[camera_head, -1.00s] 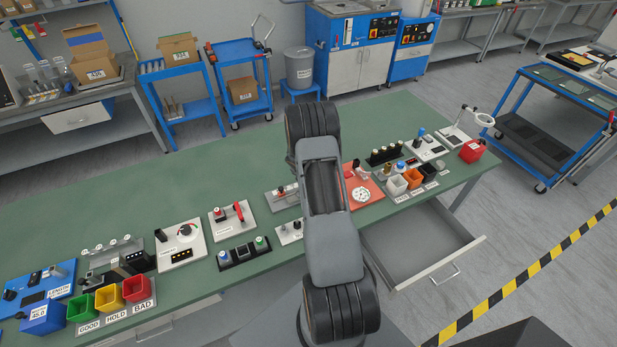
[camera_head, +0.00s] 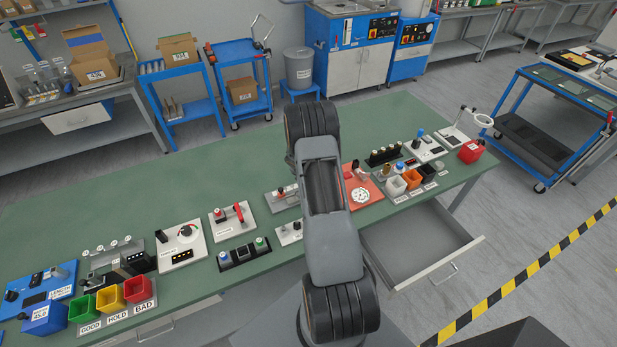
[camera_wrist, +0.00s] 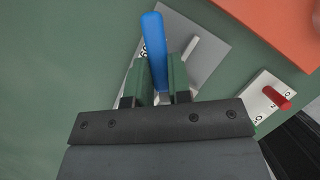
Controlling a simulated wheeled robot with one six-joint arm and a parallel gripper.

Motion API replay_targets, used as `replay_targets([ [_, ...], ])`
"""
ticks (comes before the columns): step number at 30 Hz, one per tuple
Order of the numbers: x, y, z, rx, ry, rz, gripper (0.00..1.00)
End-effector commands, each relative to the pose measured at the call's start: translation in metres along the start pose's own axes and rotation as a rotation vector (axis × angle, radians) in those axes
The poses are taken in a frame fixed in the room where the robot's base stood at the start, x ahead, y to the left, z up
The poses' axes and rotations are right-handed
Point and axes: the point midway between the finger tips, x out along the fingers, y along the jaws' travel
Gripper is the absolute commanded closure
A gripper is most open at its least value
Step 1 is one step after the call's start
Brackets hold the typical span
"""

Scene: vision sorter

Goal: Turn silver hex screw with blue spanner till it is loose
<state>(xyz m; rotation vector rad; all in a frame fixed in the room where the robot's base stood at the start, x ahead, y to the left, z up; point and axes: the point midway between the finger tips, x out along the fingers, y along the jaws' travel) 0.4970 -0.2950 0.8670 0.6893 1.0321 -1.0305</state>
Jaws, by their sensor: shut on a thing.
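The blue spanner (camera_wrist: 153,40) shows in the wrist view as a blue handle. It stands out from between the two green fingers of my gripper (camera_wrist: 158,82), which is shut on it. It lies over a grey plate (camera_wrist: 208,45) on the green bench, with a pale bar (camera_wrist: 190,48) beside it on the right. The silver hex screw does not show; my gripper and the spanner may hide it. In the head view my arm covers this spot, so the spanner and gripper are hidden there.
A white plate with a red handle (camera_wrist: 276,97) lies right of my gripper, and an orange plate (camera_wrist: 285,30) beyond it. In the head view the green bench (camera_head: 130,205) carries several fixtures and bins. An open drawer (camera_head: 425,255) juts from its front.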

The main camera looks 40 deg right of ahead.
Motion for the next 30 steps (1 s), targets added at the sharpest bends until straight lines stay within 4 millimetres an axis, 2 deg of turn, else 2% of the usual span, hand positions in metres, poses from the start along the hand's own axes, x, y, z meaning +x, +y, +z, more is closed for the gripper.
replay_targets([
  [30,-0.028,0.0,0.012,0.0,0.0,0.0,1.0],
])
